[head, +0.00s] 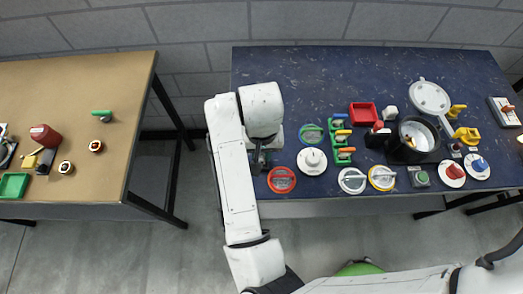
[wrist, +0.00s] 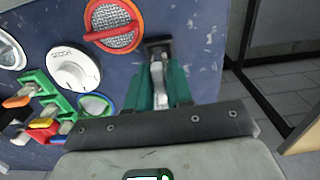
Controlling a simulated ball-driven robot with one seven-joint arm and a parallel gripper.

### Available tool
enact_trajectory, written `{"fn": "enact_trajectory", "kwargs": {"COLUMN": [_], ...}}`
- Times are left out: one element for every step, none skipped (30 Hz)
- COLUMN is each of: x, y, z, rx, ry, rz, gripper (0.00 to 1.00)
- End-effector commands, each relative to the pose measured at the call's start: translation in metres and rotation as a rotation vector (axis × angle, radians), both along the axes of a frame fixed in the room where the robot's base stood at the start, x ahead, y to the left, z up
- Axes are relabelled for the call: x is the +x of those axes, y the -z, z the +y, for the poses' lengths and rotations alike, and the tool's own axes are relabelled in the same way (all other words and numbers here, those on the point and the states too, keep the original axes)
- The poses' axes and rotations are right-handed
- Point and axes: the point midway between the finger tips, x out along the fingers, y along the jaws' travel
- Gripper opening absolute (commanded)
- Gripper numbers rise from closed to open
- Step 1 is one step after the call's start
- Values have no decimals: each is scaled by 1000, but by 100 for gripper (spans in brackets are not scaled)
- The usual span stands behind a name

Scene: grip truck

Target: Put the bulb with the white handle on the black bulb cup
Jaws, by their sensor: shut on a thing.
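My gripper (head: 259,160) is over the left end of the dark blue table, with its tips low near the surface. In the wrist view its two teal fingers (wrist: 160,72) are closed on a narrow grey-white piece (wrist: 158,88), which looks like the white handle of the bulb. The bulb itself is mostly hidden. A small black square holder, seemingly the black bulb cup (wrist: 156,46), lies right at the fingertips and the end of the held piece. I cannot tell whether the bulb is seated in it. In the head view my gripper and arm hide most of this spot.
A red round strainer-like disc (head: 282,180) and a white dial (head: 312,161) stand close to the right of my gripper. Farther right are a green rack (head: 335,135), a red tray (head: 363,113) and a black pot (head: 415,140). A brown table (head: 80,85) stands left across a gap.

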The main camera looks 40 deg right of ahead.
Motion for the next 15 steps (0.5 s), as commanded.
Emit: {"fn": "enact_trajectory", "kwargs": {"x": [0,0,0,0,0,0,0,0,0,0,0,0,0,0,0], "y": [3,4,5,5,6,7,8,9,9,10,10,10,10,10,9], "z": [0,0,0,0,0,0,0,0,0,0,0,0,0,0,0], "rx": [0,0,0,0,0,0,0,0,0,0,0,0,0,0,0], "ry": [0,0,0,0,0,0,0,0,0,0,-1,0,0,0,0], "rz": [0,0,0,0,0,0,0,0,0,0,0,0,0,0,0], "gripper": [0,0,0,0,0,0,0,0,0,0,0,0,0,0,0]}}
